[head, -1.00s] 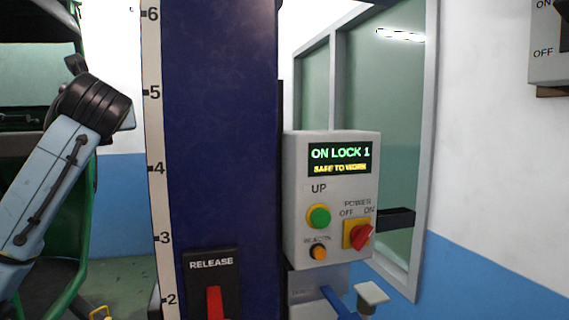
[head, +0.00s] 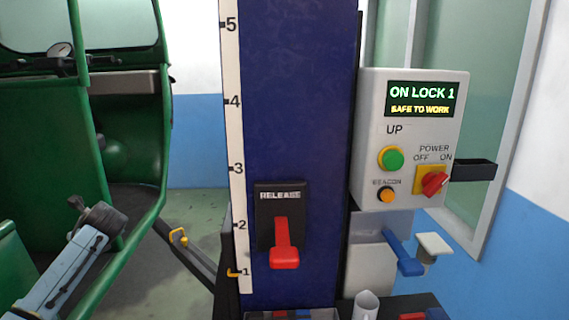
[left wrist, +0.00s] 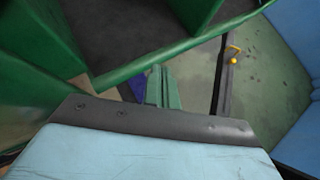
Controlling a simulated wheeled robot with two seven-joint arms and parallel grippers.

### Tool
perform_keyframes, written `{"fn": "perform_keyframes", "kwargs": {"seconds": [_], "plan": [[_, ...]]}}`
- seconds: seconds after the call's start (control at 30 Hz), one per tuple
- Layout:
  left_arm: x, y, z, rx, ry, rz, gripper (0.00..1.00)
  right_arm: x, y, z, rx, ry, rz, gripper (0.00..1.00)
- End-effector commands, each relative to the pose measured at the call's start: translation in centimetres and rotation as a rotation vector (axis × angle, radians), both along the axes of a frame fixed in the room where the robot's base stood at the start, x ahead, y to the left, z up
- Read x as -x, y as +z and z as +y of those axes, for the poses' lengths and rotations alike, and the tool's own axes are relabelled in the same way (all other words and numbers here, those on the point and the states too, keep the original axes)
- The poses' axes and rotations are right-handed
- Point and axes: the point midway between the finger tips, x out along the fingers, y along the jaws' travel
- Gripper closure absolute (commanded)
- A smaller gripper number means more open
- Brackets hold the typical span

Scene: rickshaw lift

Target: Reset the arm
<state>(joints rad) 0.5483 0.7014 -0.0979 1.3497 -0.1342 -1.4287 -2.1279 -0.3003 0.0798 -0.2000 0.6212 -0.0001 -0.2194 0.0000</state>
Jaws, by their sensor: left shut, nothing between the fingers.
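My left arm (head: 75,265) comes in at the lower left of the head view, a light blue link with a dark joint at its upper end, in front of the green rickshaw. In the left wrist view a light blue housing of mine with a dark edge fills the bottom. Beyond that edge the narrow greenish fingers of my left gripper (left wrist: 162,72) stand side by side, shut, with nothing seen between them. My right gripper is in neither view.
A blue lift column (head: 300,110) with a height scale carries a red release lever (head: 285,245). The control box (head: 410,180) beside it reads "ON LOCK 1, SAFE TO WORK". The green rickshaw (head: 45,150) stands left. A dark bar with a yellow hook (head: 180,237) lies between.

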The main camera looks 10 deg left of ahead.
Motion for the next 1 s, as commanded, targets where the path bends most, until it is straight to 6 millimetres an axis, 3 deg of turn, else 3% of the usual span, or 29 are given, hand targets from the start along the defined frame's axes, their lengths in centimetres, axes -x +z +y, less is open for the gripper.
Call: {"fn": "perform_keyframes", "kwargs": {"seconds": [0.27, 0.47, 0.7, 0.9, 0.93, 1.0], "plan": [[-5.8, 2.8, -1.6, 0.216, 0.082, -0.663, 1.00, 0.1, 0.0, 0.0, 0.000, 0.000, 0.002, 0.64], [-9.5, 6.0, -3.9, 0.539, 0.125, -1.144, 1.00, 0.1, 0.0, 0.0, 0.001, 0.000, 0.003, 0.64], [-12.2, 10.4, -7.3, 1.081, 0.161, -1.581, 1.00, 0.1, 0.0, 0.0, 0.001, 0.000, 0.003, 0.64], [-12.9, 14.1, -10.3, 1.608, 0.189, -1.765, 1.00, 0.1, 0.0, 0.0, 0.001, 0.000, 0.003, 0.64], [-13.0, 12.6, -10.7, 1.645, 0.223, -1.754, 1.00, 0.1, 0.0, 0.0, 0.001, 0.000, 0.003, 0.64], [-12.8, 6.8, -11.1, 1.619, 0.325, -1.695, 1.00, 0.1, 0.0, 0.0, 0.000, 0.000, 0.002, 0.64]]}}
